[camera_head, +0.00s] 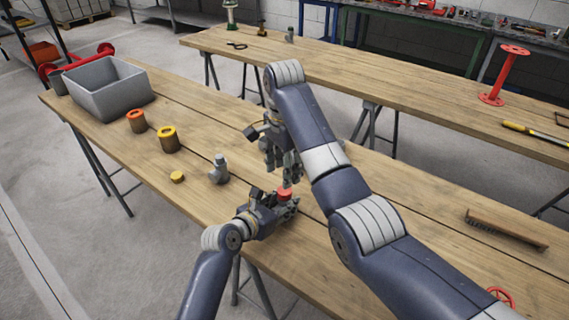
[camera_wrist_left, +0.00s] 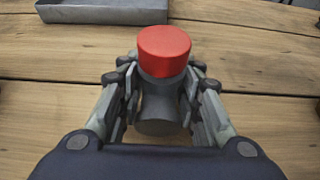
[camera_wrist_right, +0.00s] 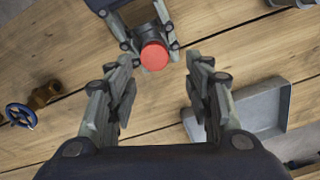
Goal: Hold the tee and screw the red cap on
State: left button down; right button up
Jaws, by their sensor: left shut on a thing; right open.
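The grey tee (camera_wrist_left: 158,105) is upright between the fingers of my left gripper (camera_head: 279,205), which is shut on it low over the near table. The red cap (camera_head: 285,193) sits on the tee's upper end; it also shows in the left wrist view (camera_wrist_left: 164,52). I cannot tell how far it is threaded. My right gripper (camera_head: 279,170) is open and empty, above and a little behind the cap. In the right wrist view the cap (camera_wrist_right: 154,57) lies beyond and between the open fingertips, apart from them.
A brush (camera_head: 505,230) lies right. The right wrist view shows a grey tray (camera_wrist_right: 262,112) and a blue handwheel (camera_wrist_right: 20,115).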

jog(key=n, duration=0.3)
jog(key=shift+w+r+n, duration=0.15)
jog(key=shift+r+n, duration=0.2)
jog(key=shift+n, duration=0.05)
jog(key=n, duration=0.3)
jog(key=shift+a+r+n, duration=0.1)
jog(key=shift+r+n, duration=0.15)
jog(key=shift+n, duration=0.15)
jog(key=n, duration=0.3)
jog(key=shift+r+n, duration=0.25)
jog(key=shift+n, duration=0.15)
jog(key=n, duration=0.3)
jog(key=shift+r, duration=0.1)
jog(key=n, duration=0.4)
jog(key=shift+r, duration=0.15)
jog(key=n, duration=0.3)
jog(key=shift+n, duration=0.4)
jog(key=n, duration=0.3)
jog(key=shift+s, duration=0.2)
jog(key=n, duration=0.5)
jog(key=shift+s+d, duration=0.2)
jog(key=shift+d, duration=0.1)
